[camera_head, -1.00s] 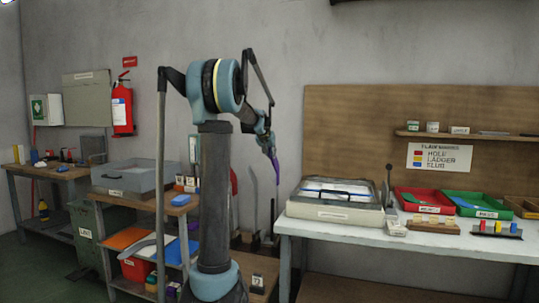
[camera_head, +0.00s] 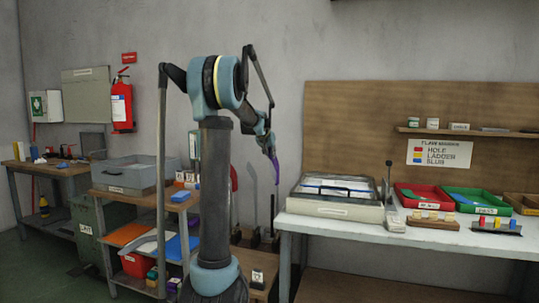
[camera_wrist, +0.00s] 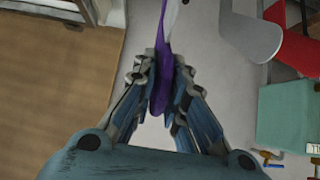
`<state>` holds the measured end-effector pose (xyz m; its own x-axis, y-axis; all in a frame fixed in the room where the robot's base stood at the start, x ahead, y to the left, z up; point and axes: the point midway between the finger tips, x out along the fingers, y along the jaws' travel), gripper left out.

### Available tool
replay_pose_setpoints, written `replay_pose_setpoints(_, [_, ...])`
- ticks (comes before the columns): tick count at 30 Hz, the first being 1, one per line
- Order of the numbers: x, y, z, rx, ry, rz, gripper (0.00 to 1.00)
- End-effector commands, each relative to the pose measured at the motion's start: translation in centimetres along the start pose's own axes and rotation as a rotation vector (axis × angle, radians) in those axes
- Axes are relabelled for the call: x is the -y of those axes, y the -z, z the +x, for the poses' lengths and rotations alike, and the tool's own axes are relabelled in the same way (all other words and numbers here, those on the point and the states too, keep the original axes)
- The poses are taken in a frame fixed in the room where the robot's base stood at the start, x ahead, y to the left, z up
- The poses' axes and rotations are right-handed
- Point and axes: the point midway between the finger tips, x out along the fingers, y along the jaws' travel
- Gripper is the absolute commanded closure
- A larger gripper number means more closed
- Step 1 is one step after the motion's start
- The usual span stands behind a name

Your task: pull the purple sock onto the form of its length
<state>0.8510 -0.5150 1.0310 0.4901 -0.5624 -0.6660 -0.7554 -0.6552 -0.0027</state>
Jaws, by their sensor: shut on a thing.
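The purple sock (camera_head: 276,172) hangs below my gripper (camera_head: 268,146) in the head view. In the wrist view my gripper (camera_wrist: 164,92) is shut on the purple sock (camera_wrist: 166,58), with cloth between both fingers. A pale upright form (camera_wrist: 177,14) shows beside the cloth at the top of the wrist view; I cannot tell whether any of the sock is around it. In the head view a dark, thin upright (camera_head: 272,212) stands under the sock. A grey form (camera_wrist: 250,36) and a red form (camera_wrist: 292,48) stand to the right in the wrist view.
A white worktable (camera_head: 400,232) with trays stands right of the arm. A shelf unit (camera_head: 150,207) with a grey bin is on the left. The wrist view shows a wooden surface (camera_wrist: 60,70) at left and a teal block (camera_wrist: 285,115) at right.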

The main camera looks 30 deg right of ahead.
Motion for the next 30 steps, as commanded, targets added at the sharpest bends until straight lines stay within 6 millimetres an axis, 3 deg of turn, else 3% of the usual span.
replay_pose_setpoints(30, [0.0, -1.6, 1.4, 0.0, 0.0, 0.0, 1.0])
